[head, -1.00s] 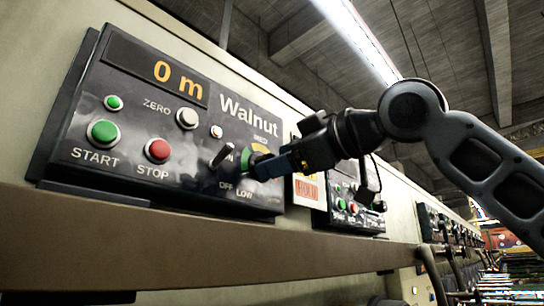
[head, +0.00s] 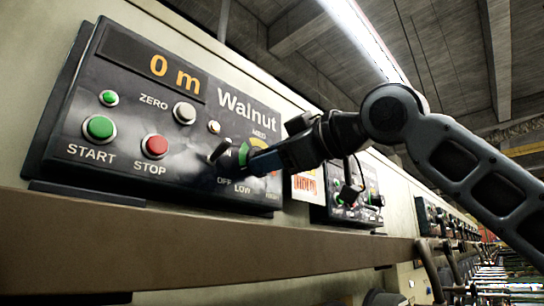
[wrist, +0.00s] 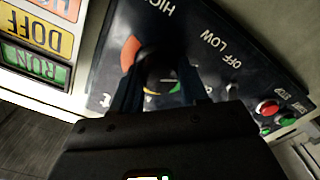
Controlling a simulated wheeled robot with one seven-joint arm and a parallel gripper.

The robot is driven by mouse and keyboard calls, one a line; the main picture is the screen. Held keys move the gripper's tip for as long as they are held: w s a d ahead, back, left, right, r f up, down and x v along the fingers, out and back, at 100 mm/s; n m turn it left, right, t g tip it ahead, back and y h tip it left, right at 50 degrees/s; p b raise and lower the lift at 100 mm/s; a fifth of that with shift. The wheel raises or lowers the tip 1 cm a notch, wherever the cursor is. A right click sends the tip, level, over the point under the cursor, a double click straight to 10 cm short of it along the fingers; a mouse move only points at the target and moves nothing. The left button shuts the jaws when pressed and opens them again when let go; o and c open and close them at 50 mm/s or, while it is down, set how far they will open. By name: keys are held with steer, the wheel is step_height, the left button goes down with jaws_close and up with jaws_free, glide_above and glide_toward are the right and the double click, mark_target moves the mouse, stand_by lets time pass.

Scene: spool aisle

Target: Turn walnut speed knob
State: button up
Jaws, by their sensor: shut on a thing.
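The Walnut panel (head: 150,125) is black, with a display reading "0 m" and the labels OFF, LOW, MED and HIGH around a coloured dial scale (head: 256,143). The speed knob (wrist: 157,72) is a dark round knob, seen in the wrist view between my fingers. My gripper (head: 255,161) reaches in from the right and is shut on the knob, one finger on each side. In the head view my fingers mostly hide the knob. Where its pointer stands is hard to tell.
Green START (head: 99,128) and red STOP (head: 154,146) buttons are further left. A brown rail (head: 180,235) runs below the panel. A sign with RUN and DOFF (wrist: 40,45) hangs beside it.

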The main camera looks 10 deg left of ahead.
steer(key=shift+c, duration=0.9)
steer(key=shift+m+p, duration=1.05)
steer(key=shift+m, duration=2.75)
steer(key=o, duration=1.1)
steer(key=shift+c, duration=0.2)
steer(key=shift+d, duration=0.1)
